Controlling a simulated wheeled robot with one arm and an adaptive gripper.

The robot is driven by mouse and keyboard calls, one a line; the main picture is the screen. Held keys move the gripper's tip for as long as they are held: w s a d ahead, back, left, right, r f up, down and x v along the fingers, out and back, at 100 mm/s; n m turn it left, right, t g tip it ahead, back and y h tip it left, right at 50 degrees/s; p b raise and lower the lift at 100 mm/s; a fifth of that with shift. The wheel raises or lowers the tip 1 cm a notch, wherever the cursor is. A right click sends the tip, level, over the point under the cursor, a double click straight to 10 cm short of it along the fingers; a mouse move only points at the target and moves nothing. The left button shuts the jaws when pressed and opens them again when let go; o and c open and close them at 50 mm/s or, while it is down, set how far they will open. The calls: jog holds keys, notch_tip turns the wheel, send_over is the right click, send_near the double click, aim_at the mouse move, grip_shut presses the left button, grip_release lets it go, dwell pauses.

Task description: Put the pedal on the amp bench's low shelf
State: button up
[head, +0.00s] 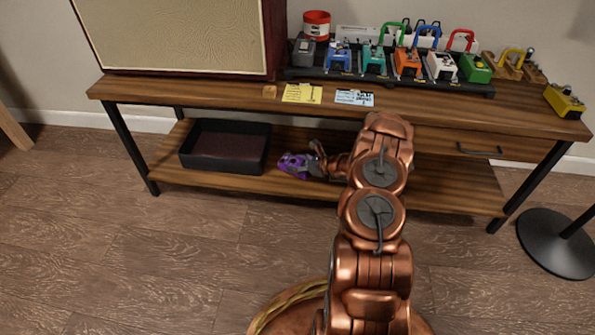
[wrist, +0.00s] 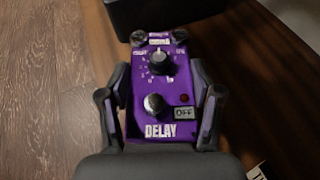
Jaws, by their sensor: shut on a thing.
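The purple delay pedal (head: 293,164) is at the low shelf (head: 225,182) of the amp bench, right of a black tray. In the wrist view the pedal (wrist: 160,95) fills the middle, its knobs and "DELAY" label facing the camera. My gripper (wrist: 160,105) is shut on the pedal, one finger along each side. In the head view my gripper (head: 312,164) reaches in under the bench top from the right, and my arm hides part of the shelf. I cannot tell whether the pedal touches the shelf board.
A black tray (head: 213,167) stands on the shelf's left part. Above, the bench top (head: 215,92) holds an amp (head: 180,35), cards, a red tin (head: 316,25), a yellow pedal (head: 564,101) and a board with several pedals. A round black stand base (head: 553,243) is on the floor at right.

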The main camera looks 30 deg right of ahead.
jog(key=shift+w+f, duration=0.15)
jog(key=shift+w, duration=0.1)
notch_tip(320, 180, down, 3)
jog(key=shift+d+f+b, duration=0.1)
jog(key=shift+f+b, duration=0.05)
jog(key=shift+b, duration=1.05)
jog(key=o, duration=1.4)
jog(key=shift+o, duration=0.2)
